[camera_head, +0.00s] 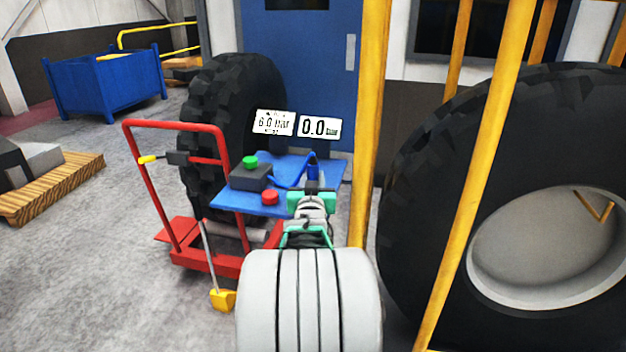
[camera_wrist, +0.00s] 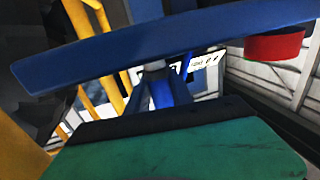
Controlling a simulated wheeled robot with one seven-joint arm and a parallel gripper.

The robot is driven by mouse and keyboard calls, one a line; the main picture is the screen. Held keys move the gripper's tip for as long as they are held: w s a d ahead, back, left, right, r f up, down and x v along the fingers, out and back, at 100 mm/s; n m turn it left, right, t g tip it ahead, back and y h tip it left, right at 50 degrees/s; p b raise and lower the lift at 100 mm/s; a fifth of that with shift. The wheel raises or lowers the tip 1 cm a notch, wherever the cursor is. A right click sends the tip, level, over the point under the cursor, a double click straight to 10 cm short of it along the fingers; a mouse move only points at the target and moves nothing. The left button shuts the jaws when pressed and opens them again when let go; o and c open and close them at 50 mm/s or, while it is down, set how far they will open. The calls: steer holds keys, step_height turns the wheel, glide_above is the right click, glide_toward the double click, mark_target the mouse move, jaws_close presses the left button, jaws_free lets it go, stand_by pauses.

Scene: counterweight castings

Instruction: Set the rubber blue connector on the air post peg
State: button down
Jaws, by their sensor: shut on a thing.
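The blue connector (camera_head: 312,165) shows just beyond my gripper (camera_head: 313,190), over the right part of a blue platform, with a blue hose running left from it. My teal-and-black gripper is shut on it. In the wrist view the connector (camera_wrist: 176,93) shows between the black-edged teal finger (camera_wrist: 180,140) and the blue platform's edge. A small grey piece (camera_wrist: 155,70) beside the platform edge may be the air post peg, but I cannot tell. In the head view I cannot make out the peg. Whether the connector touches it is unclear.
A red trolley (camera_head: 187,125) stands left. Signs (camera_head: 319,127) read 6.0 bar and 0.0 bar. Yellow posts (camera_head: 372,120) and a big tyre (camera_head: 415,200) stand close on the right.

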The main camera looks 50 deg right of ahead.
steer(key=shift+f, duration=0.15)
steer(key=c, duration=1)
jaws_free()
steer(key=shift+c, duration=0.2)
steer(key=v, duration=0.8)
